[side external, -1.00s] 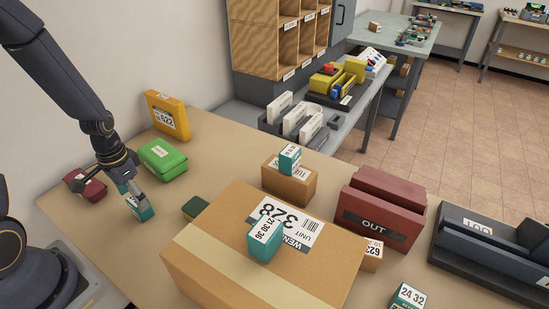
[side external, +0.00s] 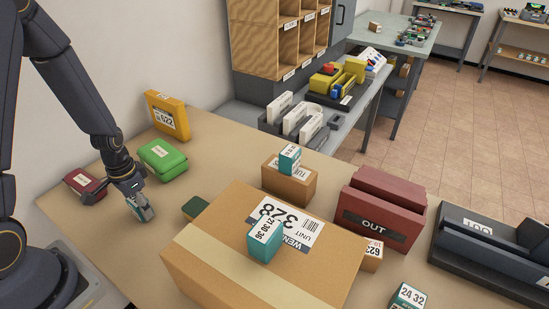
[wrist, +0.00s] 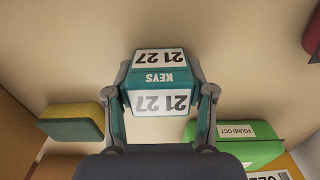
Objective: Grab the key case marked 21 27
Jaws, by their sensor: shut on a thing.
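The teal key case (wrist: 158,78) has white labels reading 21 27 and the word KEYS. It sits between the two fingers of my gripper (wrist: 160,95) in the wrist view, with a finger against each side. In the side view my gripper (side external: 138,208) is low over the left part of the table, shut around the case, which is mostly hidden by the fingers. Whether the case touches the table is hard to tell.
A green case (side external: 163,159), a dark red case (side external: 85,184) and a yellow box (side external: 167,115) stand nearby. A sponge (wrist: 72,123) lies close by. A large cardboard box (side external: 200,255) carries a teal case marked 21 30 36 (side external: 264,241). A case marked 24 32 (side external: 408,298) is at the front.

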